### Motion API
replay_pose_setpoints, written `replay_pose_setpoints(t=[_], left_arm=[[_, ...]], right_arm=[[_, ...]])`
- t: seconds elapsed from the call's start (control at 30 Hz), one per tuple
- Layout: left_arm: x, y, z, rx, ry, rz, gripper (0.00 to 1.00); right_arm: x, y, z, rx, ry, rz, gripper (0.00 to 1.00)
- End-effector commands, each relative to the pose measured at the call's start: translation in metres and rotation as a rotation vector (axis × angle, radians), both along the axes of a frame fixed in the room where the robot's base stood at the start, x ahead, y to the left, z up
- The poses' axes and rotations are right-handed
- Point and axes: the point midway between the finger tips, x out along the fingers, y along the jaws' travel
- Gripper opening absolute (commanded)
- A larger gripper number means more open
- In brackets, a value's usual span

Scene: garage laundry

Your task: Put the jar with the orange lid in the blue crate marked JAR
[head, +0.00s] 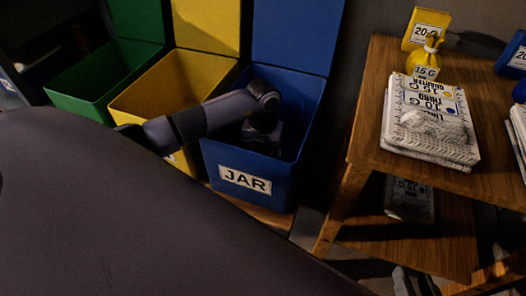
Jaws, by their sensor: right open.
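The blue crate marked JAR (243,182) stands in the middle of the head view, with its blue lid or back panel raised behind it. My right gripper (262,138) points down inside the crate's opening, below the rim. It is open, but its fingertips are in shadow and hard to make out. No jar with an orange lid shows; the dark inside of the crate is partly hidden by my arm and the front wall. My left gripper is not in view.
A yellow crate (135,99) and a green crate (85,88) stand left of the blue one. At right, a wooden shelf unit (365,150) holds stacked printed packets (432,135) and a small yellow bag (423,58). A narrow dark gap separates crate and shelf.

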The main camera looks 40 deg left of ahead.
Motion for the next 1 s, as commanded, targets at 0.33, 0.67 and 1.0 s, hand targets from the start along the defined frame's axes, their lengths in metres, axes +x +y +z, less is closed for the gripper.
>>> replay_pose_setpoints(t=[0.33,0.67,1.0], left_arm=[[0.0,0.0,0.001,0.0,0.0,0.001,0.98],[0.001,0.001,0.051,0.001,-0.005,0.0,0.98],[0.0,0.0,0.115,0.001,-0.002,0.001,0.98]], right_arm=[[0.002,0.0,0.003,0.003,-0.007,-0.004,0.43],[-0.006,-0.016,0.007,-0.089,0.002,-0.02,0.43],[-0.011,-0.028,0.009,-0.164,0.005,-0.036,0.43]])
